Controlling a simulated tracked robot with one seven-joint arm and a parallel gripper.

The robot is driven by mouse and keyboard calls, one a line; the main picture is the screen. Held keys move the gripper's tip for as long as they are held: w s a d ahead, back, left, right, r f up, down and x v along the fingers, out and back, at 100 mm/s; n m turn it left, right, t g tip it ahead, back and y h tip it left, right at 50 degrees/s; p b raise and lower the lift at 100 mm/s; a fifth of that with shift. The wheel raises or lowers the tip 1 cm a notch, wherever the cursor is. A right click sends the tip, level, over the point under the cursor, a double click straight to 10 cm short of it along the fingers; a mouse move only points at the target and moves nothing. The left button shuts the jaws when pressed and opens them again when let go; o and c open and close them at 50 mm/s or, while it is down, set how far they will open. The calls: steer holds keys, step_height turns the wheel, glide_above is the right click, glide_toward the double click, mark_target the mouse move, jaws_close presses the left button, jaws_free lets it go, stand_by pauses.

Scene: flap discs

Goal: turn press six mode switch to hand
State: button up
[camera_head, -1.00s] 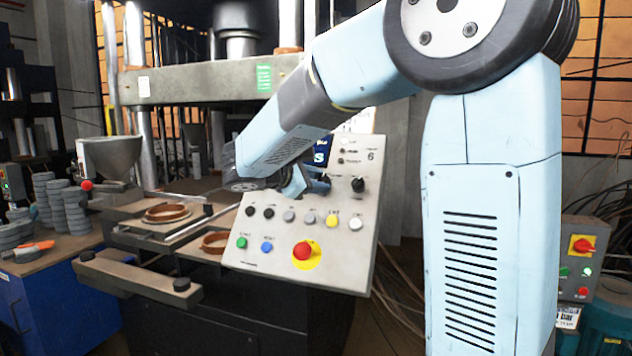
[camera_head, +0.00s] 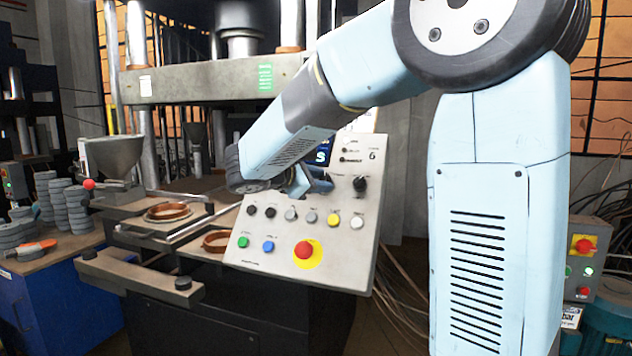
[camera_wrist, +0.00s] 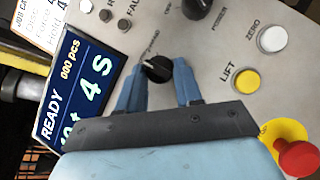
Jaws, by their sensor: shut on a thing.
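The press six control panel (camera_head: 290,277) is a tilted pale-grey plate marked 6 in the head view. The mode switch (camera_wrist: 157,68) is a black rotary knob in the wrist view, beside the display, with its label partly covered. My gripper (camera_wrist: 159,80) has its two blue fingers on either side of this knob and is shut on it. In the head view my gripper (camera_head: 316,184) is at the upper part of the panel, and my arm and fingers largely hide the switch there. The knob's exact pointer position is hard to read.
A second black knob (camera_head: 360,184) sits just right of the switch. Below are a row of push buttons, a yellow lift button (camera_wrist: 246,81) and a red emergency stop (camera_head: 303,250). The display (camera_wrist: 85,85) reads READY. The press table (camera_head: 140,275) is left.

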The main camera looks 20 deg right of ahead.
steer(key=shift+d+r+n, duration=0.15)
steer(key=shift+n, duration=0.35)
steer(key=n+t, duration=0.1)
steer(key=n, duration=0.1)
steer(key=n+t+y, duration=0.1)
steer(key=n+t, duration=0.1)
steer(key=n, duration=0.1)
steer(key=shift+s+d, duration=0.15)
steer(key=shift+s, duration=0.05)
steer(key=shift+s+n+t+y, duration=0.1)
steer(key=shift+n+t+y, duration=0.4)
steer(key=shift+n, duration=0.6)
steer(key=shift+n+t+y, duration=0.3)
steer(key=shift+n+t, duration=0.4)
steer(key=shift+n, duration=0.4)
steer(key=o, duration=1)
steer(key=shift+f, duration=0.2)
steer(key=v, duration=1.3)
steer(key=shift+s+a+r, duration=0.1)
steer(key=shift+s+a, duration=0.15)
